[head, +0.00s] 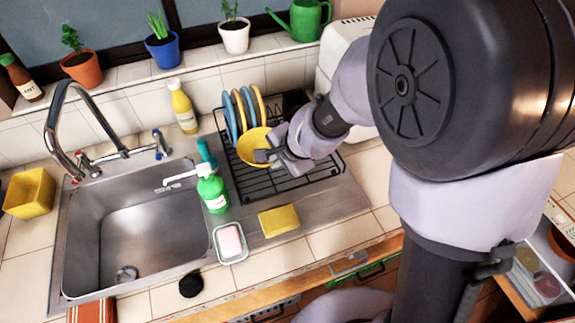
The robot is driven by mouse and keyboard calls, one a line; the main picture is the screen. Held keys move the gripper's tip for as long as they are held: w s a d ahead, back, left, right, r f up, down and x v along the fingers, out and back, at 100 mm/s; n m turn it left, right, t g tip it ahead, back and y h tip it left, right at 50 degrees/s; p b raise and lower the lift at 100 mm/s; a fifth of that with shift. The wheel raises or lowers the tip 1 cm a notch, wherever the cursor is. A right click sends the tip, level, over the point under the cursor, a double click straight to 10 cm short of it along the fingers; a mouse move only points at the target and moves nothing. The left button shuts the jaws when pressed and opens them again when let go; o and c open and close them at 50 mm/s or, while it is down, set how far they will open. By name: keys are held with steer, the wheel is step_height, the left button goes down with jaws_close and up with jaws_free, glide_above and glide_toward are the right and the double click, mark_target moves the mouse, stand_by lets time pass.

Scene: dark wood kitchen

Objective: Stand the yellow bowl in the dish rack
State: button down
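The yellow bowl (254,147) is over the black dish rack (290,179), in front of the plates standing there. It is tilted, with its inside partly facing the camera. My gripper (266,155) is at the bowl's right rim and appears shut on it, with a finger across the bowl's face. I cannot tell whether the bowl's lower edge touches the rack wires. The front part of the rack is empty.
Several blue and yellow plates (229,117) stand upright at the rack's back left. A green soap bottle (213,193), a yellow sponge (279,220) and a soap dish (229,243) are near the rack. The sink (140,235) is left, and a white appliance (338,50) stands behind my arm.

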steer(key=f+b, duration=0.2)
steer(key=f, duration=0.1)
steer(key=f+b, duration=0.2)
steer(key=f, duration=0.1)
steer(key=shift+s+f, duration=0.2)
steer(key=shift+f, duration=0.2)
steer(key=shift+r, duration=0.25)
steer(key=shift+w+f, duration=0.1)
steer(key=shift+f, duration=0.1)
steer(key=c, duration=1.7)
jaws_free()
steer(key=shift+r, duration=0.1)
